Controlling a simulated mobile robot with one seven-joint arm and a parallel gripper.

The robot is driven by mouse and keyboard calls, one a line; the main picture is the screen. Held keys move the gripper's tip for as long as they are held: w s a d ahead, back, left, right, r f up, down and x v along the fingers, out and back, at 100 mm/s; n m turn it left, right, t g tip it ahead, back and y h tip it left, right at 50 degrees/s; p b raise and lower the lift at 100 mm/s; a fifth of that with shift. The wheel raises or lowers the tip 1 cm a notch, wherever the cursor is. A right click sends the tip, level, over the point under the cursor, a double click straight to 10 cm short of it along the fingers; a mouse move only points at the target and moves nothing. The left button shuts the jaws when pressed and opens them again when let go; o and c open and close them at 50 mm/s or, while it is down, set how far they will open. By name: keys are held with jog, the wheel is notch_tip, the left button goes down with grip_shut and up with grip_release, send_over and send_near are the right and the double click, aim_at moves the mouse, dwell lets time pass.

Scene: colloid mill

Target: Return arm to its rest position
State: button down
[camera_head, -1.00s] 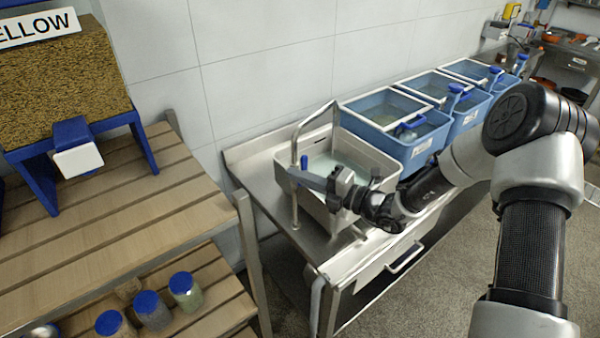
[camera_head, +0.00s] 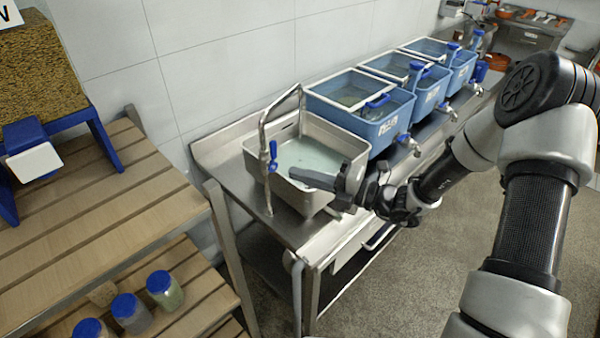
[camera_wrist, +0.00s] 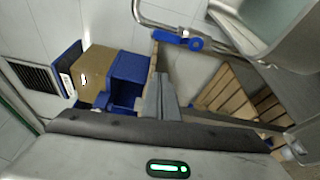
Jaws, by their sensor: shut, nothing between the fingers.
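My gripper (camera_head: 312,180) reaches in from the right in the head view, its fingers pointing left over the front of the grey sink basin (camera_head: 262,160). Its fingers are together with nothing between them. In the wrist view the closed fingers (camera_wrist: 160,98) show at the middle. A curved metal tap with a blue handle (camera_head: 273,155) stands at the left of the basin, left of the fingertips. The basin holds pale liquid. I cannot tell whether the gripper touches the basin rim.
Blue lidded tanks (camera_head: 392,126) with taps stand in a row on the steel table (camera_head: 218,178) behind the basin. A slatted wooden shelf (camera_head: 110,215) is at the left, with blue-lidded jars (camera_head: 164,290) on its lower level. Floor at the right (camera_head: 470,220) is clear.

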jog(key=s+d+r+n+g+h, duration=0.1)
jog(key=s+r+n+g+h, duration=0.25)
jog(key=s+n, duration=0.6)
jog(key=s+d+r+n+g+h, duration=0.2)
jog(key=s+r+n+g+h, duration=0.15)
jog(key=s+n, duration=0.6)
jog(key=s+d+r+n+t+h, duration=0.2)
jog(key=d+r+n+t+h, duration=0.1)
jog(key=d+n, duration=0.5)
jog(key=s+d+r+n+t+h, duration=0.3)
jog(key=d+r+n+h, duration=0.3)
jog(key=n, duration=0.5)
jog(key=shift+s+d+r+n, duration=0.15)
jog(key=shift+d+r+n, duration=0.35)
jog(key=shift+d, duration=0.35)
